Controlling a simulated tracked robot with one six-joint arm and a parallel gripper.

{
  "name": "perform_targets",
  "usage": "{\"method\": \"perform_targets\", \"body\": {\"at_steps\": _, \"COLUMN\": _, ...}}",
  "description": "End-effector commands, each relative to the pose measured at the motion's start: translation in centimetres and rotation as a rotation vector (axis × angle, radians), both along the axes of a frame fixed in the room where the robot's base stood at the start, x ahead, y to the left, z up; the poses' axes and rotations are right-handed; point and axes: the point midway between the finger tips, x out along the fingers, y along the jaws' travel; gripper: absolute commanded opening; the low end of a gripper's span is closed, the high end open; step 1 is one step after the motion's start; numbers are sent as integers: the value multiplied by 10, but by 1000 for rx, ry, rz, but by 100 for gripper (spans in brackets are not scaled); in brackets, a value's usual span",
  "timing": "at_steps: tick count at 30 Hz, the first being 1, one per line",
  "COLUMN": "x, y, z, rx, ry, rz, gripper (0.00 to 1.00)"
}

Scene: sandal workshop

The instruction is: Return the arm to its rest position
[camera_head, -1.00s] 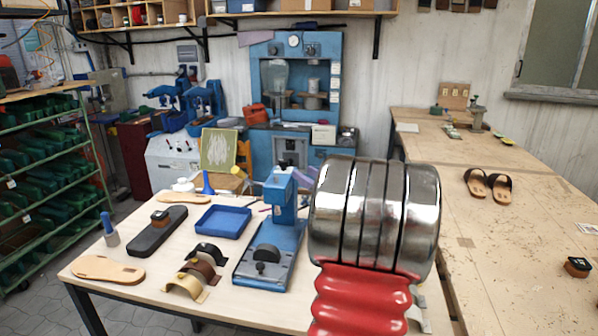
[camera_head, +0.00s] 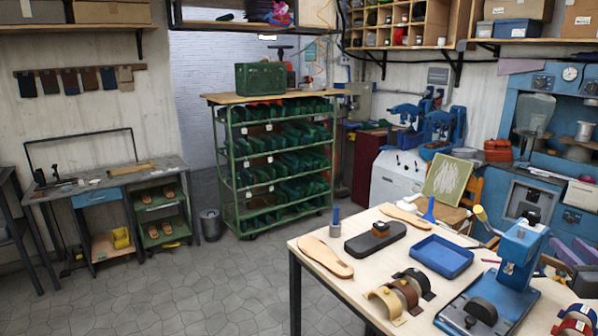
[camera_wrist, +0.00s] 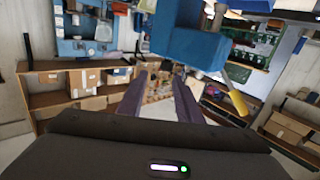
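My gripper (camera_head: 570,246) shows at the right edge of the head view, beside the blue press (camera_head: 522,245) on the workbench. In the wrist view, its two purple fingers (camera_wrist: 160,78) stand apart with nothing between them, so it is open and empty. The blue press head (camera_wrist: 190,45) and its yellow-handled lever (camera_wrist: 237,100) are close in front of the fingers in the wrist view. I cannot tell the exact gap between them. The rest of my arm is outside the head view.
A green shelf rack (camera_head: 275,165) and a side table (camera_head: 100,190) stand left.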

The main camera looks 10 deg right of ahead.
Motion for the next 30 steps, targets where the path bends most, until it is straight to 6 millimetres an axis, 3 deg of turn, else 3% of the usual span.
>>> {"method": "perform_targets", "body": {"at_steps": 5, "x": -22, "y": -32, "z": -31, "rx": 3, "ry": 114, "rz": -157, "gripper": 32}}
{"method": "perform_targets", "body": {"at_steps": 9, "x": -53, "y": -51, "z": -63, "rx": 41, "ry": 228, "rz": -310, "gripper": 32}}
{"method": "perform_targets", "body": {"at_steps": 14, "x": -79, "y": -51, "z": -84, "rx": 89, "ry": 353, "rz": -443, "gripper": 32}}
{"method": "perform_targets", "body": {"at_steps": 19, "x": -91, "y": -25, "z": -101, "rx": 150, "ry": 485, "rz": -529, "gripper": 32}}
{"method": "perform_targets", "body": {"at_steps": 23, "x": -92, "y": 10, "z": -109, "rx": 205, "ry": 583, "rz": -558, "gripper": 32}}
{"method": "perform_targets", "body": {"at_steps": 30, "x": -84, "y": 103, "z": -121, "rx": 311, "ry": 762, "rz": -532, "gripper": 32}}
